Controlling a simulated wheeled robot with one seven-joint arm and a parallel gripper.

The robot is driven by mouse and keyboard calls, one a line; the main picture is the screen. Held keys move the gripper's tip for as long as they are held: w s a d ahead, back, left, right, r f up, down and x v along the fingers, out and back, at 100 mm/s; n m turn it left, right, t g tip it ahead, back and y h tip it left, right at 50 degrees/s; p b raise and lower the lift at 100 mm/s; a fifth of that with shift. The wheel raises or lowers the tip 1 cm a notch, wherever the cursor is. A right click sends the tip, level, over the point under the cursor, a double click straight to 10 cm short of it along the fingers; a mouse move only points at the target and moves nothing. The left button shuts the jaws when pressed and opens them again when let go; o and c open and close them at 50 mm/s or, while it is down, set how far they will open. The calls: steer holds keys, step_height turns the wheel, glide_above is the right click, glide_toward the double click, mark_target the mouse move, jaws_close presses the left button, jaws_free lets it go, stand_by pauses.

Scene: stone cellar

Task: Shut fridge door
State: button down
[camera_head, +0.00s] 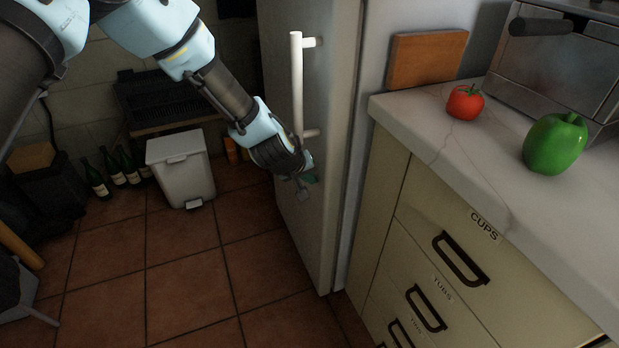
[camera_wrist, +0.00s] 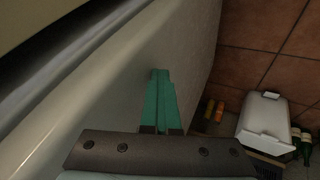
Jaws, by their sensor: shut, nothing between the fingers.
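The fridge door (camera_head: 315,225) is a pale, tall panel in the middle of the head view, with a vertical white bar handle (camera_head: 297,85) on its outer face. My gripper (camera_head: 311,179) is at that face, below the handle's lower mount, and is shut and empty. In the wrist view the closed green fingers (camera_wrist: 160,74) point along the pale door face (camera_wrist: 125,75). Whether the fingertips touch the door is unclear. A dark band runs along the door's edge at upper left there. I cannot tell how far the door stands open.
A marble counter (camera_head: 433,128) over labelled drawers stands right of the fridge, with a tomato (camera_head: 465,102), a green pepper (camera_head: 555,143) and a metal oven (camera_head: 556,60). A white bin (camera_head: 181,167) and dark bottles (camera_head: 121,167) stand at left. The tiled floor between is clear.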

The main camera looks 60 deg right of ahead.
steer(key=v, duration=1.1)
steer(key=shift+f, duration=0.1)
steer(key=w+a+r+n+t+y+p, duration=0.15)
steer(key=w+a+r, duration=0.25)
steer(key=w+a, duration=0.4)
steer(key=w+a+r+n+t+y+p, duration=0.1)
steer(key=w+a+r+p, duration=0.15)
steer(key=w+a, duration=0.6)
steer(key=w+a+r+n+t+y+p, duration=0.1)
steer(key=w+a+r, duration=0.3)
steer(key=w+a, duration=0.45)
steer(key=a+r+n+y+p, duration=0.1)
steer(key=a+r, duration=0.3)
steer(key=a, duration=1.1)
steer(key=a+r+n+g+y+p, duration=0.1)
steer(key=a+r+n+y+p, duration=0.1)
steer(key=a, duration=1.3)
step_height(320, 180, up, 3)
steer(key=shift+s+n+p, duration=0.35)
steer(key=shift+n+p, duration=0.3)
steer(key=shift+n, duration=0.6)
steer(key=shift+y, duration=0.25)
